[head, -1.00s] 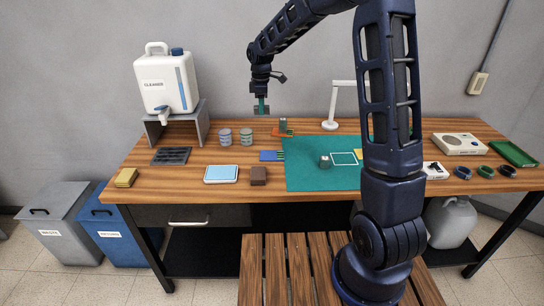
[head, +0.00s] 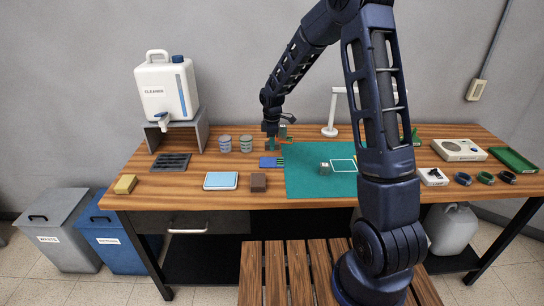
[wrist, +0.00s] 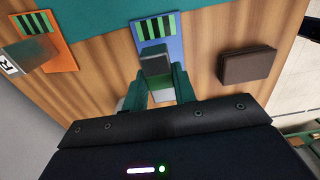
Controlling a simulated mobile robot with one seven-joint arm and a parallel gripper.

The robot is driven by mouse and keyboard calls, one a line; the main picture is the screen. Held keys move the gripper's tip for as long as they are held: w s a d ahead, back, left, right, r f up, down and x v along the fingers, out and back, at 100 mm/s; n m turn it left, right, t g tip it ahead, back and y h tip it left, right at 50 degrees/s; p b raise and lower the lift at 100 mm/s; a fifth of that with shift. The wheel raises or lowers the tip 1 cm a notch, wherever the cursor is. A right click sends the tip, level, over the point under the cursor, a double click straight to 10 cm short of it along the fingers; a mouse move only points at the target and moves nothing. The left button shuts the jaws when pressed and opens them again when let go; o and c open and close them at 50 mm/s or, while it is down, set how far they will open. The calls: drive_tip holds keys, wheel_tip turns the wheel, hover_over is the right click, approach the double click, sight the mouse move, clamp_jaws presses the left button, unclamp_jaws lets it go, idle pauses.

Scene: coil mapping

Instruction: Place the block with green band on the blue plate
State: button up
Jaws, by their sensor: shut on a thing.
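My gripper (head: 271,143) is shut on a grey block (wrist: 155,62), held between its green fingers. The blue plate (head: 267,162) lies on the wooden table left of the green mat, with green and black stripes at one end. In the wrist view the blue plate (wrist: 176,45) lies just beyond and below the held block, which covers part of it. In the head view my gripper is above the table, behind the blue plate. I cannot tell whether the block touches anything.
An orange striped plate (wrist: 61,55) with another grey block (wrist: 28,53) is left in the wrist view. A brown block (head: 258,182) sits in front of the blue plate. Two banded cans (head: 246,144) stand to the left. Another grey block (head: 324,169) is on the green mat (head: 305,185).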

sight(272, 162)
drive_tip(key=shift+f, duration=3.25)
drive_tip(key=shift+f, duration=0.15)
drive_tip(key=o, duration=1.1)
drive_tip(key=shift+c, duration=0.2)
